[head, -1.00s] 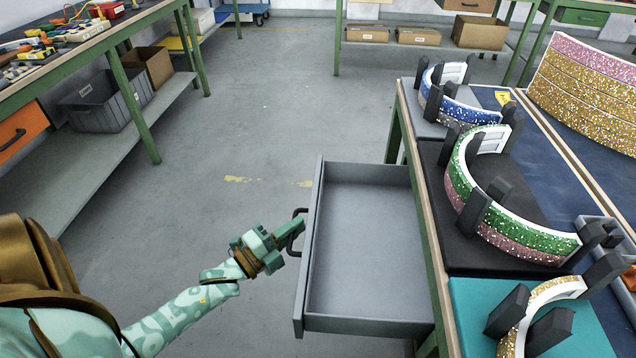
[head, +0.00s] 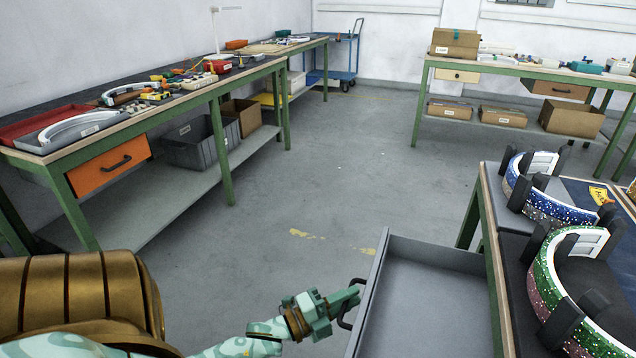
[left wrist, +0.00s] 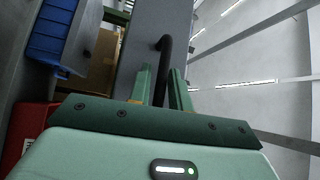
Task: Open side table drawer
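The grey side table drawer (head: 425,297) is pulled well out from under the right-hand table, and its inside looks empty. Its front panel faces left and carries a dark bar handle (head: 346,318). The handle also shows in the left wrist view (left wrist: 164,60), running down between the two fingers. My left gripper (head: 352,294) is at the handle, with its fingers close on both sides of the bar, and looks shut on it. The drawer's near end is cut off by the bottom of the head view. My right gripper is not in view.
The right-hand table (head: 497,262) bears glitter arcs in dark holders, one blue (head: 545,205) and one green and pink (head: 552,300). A green-framed workbench (head: 165,118) with an orange drawer (head: 110,165) stands left. The floor between is clear.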

